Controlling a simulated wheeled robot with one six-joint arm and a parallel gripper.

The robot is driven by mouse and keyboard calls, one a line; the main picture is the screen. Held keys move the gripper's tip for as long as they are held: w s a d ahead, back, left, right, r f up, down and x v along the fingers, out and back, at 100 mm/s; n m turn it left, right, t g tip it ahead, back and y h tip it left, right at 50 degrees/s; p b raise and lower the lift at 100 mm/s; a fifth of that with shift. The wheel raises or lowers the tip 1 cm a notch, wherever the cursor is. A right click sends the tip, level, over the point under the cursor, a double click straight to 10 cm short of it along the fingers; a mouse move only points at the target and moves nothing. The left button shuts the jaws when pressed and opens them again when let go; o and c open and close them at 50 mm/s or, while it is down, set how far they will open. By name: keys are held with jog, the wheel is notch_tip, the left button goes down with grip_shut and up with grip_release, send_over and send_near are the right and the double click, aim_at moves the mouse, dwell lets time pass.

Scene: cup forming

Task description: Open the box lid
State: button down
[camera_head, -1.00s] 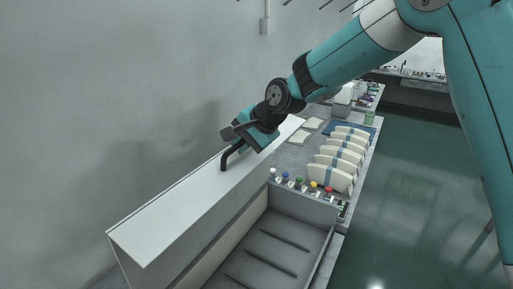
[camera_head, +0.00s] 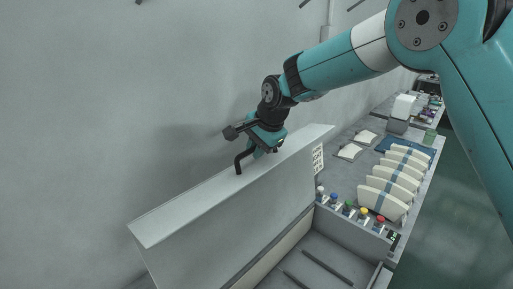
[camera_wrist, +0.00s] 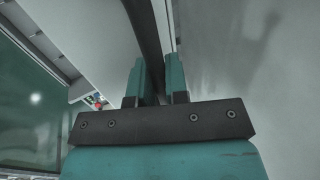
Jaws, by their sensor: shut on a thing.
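The box lid (camera_head: 235,225) is a long pale grey panel, raised and standing steeply tilted at the back of the open box (camera_head: 322,255). A dark bent handle (camera_head: 239,163) sticks up from the lid's narrow pale upper face. My gripper (camera_head: 258,152) is shut on the handle. In the wrist view, the two teal fingers (camera_wrist: 159,88) are on either side of the dark handle bar (camera_wrist: 146,38). The handle's far end is partly hidden by my gripper.
Several coloured buttons (camera_head: 349,209) line the box's right end. Several cream curved pieces (camera_head: 388,186) stand on the counter (camera_head: 345,170) beyond. A grey wall (camera_head: 110,100) rises close behind the lid. Green floor (camera_head: 450,220) is clear at right.

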jog(key=shift+d, duration=0.1)
jog(key=c, duration=1.1)
grip_release()
jog(key=shift+c, duration=0.2)
jog(key=shift+r, duration=0.1)
jog(key=b+v, duration=0.5)
jog(key=v, duration=1.2)
jog(key=shift+b, duration=0.4)
jog(key=shift+s+r, duration=0.1)
jog(key=s+d+f+n+g+b, duration=0.1)
jog(key=s+f+n+b, duration=0.5)
jog(key=s+f, duration=0.8)
jog(key=s+d+f+n+g+y+b, duration=0.1)
jog(key=s+d+f+n+g+b, duration=0.1)
jog(key=s+d+f+n+b, duration=0.2)
jog(key=s+f+n+b, duration=0.3)
jog(key=s+f+n, duration=0.3)
jog(key=s+f, duration=0.4)
jog(key=shift+s+d+n, duration=0.3)
jog(key=shift+s, duration=1.3)
